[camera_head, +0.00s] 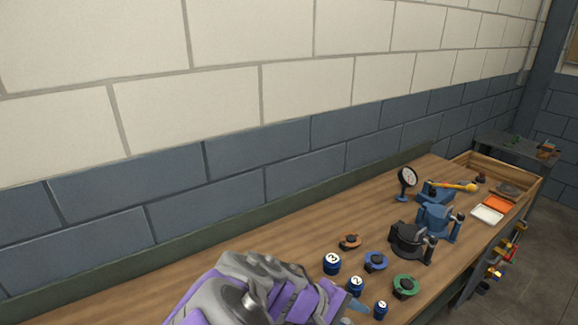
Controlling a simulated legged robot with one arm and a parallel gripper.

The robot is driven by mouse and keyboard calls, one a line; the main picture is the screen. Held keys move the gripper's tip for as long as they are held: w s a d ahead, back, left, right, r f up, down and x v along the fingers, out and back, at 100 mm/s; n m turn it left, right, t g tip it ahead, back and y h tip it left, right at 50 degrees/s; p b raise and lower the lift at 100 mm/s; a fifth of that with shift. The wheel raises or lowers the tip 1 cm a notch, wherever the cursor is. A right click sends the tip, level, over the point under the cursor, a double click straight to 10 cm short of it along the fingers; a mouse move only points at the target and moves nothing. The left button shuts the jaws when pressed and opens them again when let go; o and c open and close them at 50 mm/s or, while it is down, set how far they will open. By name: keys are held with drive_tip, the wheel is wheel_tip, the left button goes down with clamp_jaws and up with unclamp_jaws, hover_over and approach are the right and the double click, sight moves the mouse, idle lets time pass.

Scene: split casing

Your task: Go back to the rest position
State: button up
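My gripper (350,305) is at the bottom centre, at the end of my purple and grey arm, low over the near part of the bench. Its fingertips are small and partly hidden by the arm, so I cannot tell whether it is open or shut. Just right of it are blue cylinders marked 3 (332,264), 2 (356,286) and probably 1 (381,310). A black casing part (408,241) and a blue casing part (434,221) stand side by side farther right.
The wooden bench (260,243) runs along a block wall (225,180). Orange (349,242), blue (375,262) and green (405,287) discs lie near the cylinders. A dial gauge (407,178) stands behind. A wooden tray (522,203) sits right. The bench's back-left strip is clear.

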drive_tip(key=s+d+r+m+g+y, duration=0.1)
drive_tip(key=s+d+m+g+y, duration=0.3)
drive_tip(key=s, duration=0.7)
drive_tip(key=s+a+m+y, duration=0.3)
drive_tip(key=s+y, duration=0.2)
drive_tip(key=s, duration=0.5)
drive_tip(key=shift+s+r+y, duration=0.25)
drive_tip(key=shift+y, duration=0.05)
